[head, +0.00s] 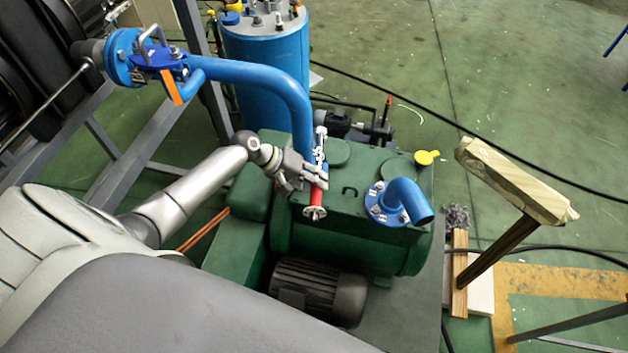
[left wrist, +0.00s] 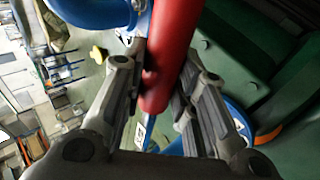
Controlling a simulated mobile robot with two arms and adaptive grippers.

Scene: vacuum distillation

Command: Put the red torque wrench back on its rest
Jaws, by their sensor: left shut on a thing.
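The red torque wrench (head: 316,197) is in my left gripper (head: 318,175), above the green pump housing in the head view. Its red handle points toward the bottom of the picture and its silver head toward the top, near the blue pipe. In the left wrist view the red handle (left wrist: 172,50) passes between the two fingers of my left gripper (left wrist: 163,88), which is shut on it. A pale wood-topped stand (head: 515,180) stands to the right; I cannot tell whether it is the rest. My right gripper is not in view.
A green pump (head: 345,220) with a blue elbow pipe (head: 405,198) and a dark motor (head: 318,290) lies under the wrench. A large blue pipe (head: 270,80) and a blue tank (head: 265,50) stand behind. Green floor is open at the upper right, crossed by a black cable.

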